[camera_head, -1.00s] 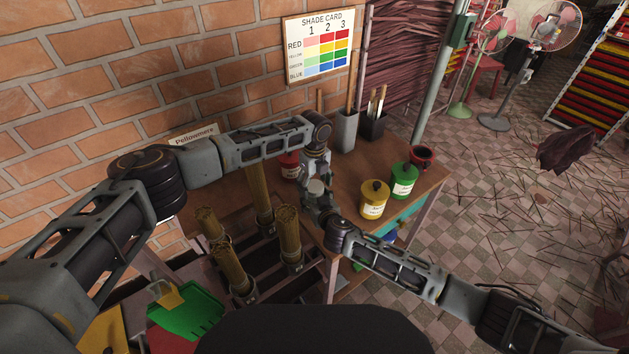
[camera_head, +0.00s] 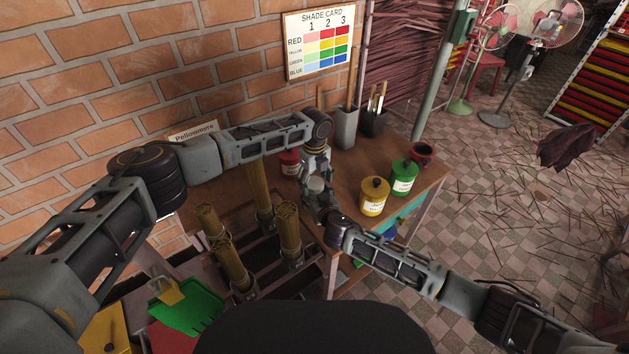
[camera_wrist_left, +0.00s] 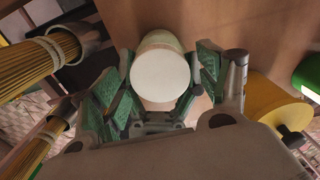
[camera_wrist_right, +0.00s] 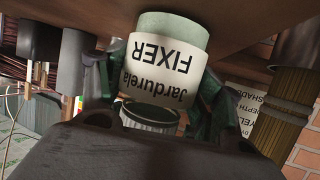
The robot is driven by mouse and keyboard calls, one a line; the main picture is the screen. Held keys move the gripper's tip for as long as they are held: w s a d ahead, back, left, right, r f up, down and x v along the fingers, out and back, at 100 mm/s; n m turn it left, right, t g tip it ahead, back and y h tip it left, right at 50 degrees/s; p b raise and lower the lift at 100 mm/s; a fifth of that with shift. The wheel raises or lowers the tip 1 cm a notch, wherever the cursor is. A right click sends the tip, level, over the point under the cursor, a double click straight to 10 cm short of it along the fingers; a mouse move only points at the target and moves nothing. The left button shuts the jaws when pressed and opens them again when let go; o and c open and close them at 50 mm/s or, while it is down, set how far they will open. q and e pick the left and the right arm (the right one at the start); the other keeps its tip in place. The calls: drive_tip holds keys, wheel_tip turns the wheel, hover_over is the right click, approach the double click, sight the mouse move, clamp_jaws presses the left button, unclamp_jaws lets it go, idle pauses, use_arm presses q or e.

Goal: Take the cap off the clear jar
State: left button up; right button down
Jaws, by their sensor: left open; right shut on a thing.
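The clear jar (camera_wrist_right: 172,30) is pale green and stands on the table with a white label reading "Jardurela FIXER", upside down in the right wrist view. My right gripper (camera_wrist_right: 155,90) is shut around its labelled side; it also shows in the head view (camera_head: 322,203). The pale round cap (camera_wrist_left: 160,78) is seen from above in the left wrist view and sits on the jar top. My left gripper (camera_wrist_left: 157,95) is open, with its green-padded fingers on either side of the cap; I cannot tell whether they touch it. The arms hide most of the jar in the head view.
A yellow jar (camera_head: 374,197) and a green jar (camera_head: 403,178) stand right of the grippers, with a red cup (camera_head: 423,154) behind. A red jar (camera_head: 289,162) is close on the left. Several incense bundles (camera_head: 262,192) stand upright at the front left.

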use_arm(q)
drive_tip(key=shift+r, duration=2.25)
use_arm(e)
drive_tip(key=shift+c, duration=0.9)
unclamp_jaws()
drive_tip(key=shift+s, duration=0.1)
drive_tip(key=v, duration=1.1)
drive_tip(key=shift+s, duration=0.3)
drive_tip(key=shift+d+r, duration=0.1)
drive_tip(key=shift+d, duration=0.05)
